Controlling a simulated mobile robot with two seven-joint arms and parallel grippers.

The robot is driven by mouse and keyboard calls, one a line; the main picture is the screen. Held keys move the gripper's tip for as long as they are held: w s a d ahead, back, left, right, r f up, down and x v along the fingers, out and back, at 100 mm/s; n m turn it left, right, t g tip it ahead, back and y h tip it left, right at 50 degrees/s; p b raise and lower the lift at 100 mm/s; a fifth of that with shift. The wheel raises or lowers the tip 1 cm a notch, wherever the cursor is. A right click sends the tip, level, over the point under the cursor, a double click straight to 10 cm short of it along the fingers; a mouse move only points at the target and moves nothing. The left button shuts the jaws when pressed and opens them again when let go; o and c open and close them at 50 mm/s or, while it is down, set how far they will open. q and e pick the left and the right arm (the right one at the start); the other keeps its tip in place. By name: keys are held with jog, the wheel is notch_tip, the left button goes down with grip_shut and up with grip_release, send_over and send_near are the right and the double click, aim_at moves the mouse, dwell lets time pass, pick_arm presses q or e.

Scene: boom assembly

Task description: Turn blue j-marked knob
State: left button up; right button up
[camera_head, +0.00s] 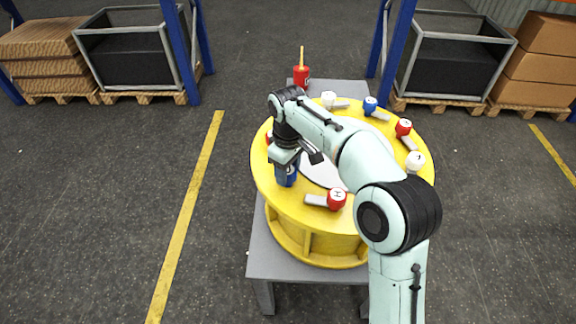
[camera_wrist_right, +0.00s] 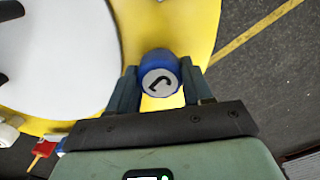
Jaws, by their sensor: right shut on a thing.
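The blue knob (camera_head: 288,179) sits at the left front of the round yellow table-top (camera_head: 261,180). In the right wrist view the blue knob (camera_wrist_right: 158,62) shows a dark J-like mark on its white face. My right gripper (camera_head: 286,168) comes down over the knob from above. In the wrist view its two fingers (camera_wrist_right: 161,84) stand on either side of the knob, shut on it. The knob's lever is not clearly seen. My left gripper is not in view.
Other knobs ring the yellow top: a red one marked H (camera_head: 337,199), a white one (camera_head: 415,161), a red one (camera_head: 403,127), a blue one (camera_head: 370,104) and a white one (camera_head: 328,99). A red object with a yellow stick (camera_head: 302,75) stands behind. My right arm crosses the top.

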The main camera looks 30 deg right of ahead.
jog(key=n+p, duration=0.2)
jog(key=n, duration=0.1)
jog(key=shift+r, duration=0.15)
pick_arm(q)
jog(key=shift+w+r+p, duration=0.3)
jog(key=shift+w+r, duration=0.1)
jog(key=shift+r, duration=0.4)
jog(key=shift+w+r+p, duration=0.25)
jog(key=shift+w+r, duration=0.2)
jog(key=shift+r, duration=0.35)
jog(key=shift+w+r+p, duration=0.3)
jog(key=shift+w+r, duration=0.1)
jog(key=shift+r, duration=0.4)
pick_arm(e)
jog(key=shift+n, duration=1.8)
jog(key=o, duration=1)
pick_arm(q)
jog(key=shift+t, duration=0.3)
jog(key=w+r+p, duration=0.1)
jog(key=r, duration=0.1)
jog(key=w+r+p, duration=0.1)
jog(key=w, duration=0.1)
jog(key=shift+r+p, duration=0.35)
pick_arm(e)
notch_tip(320, 180, up, 13)
jog(key=shift+r, duration=0.1)
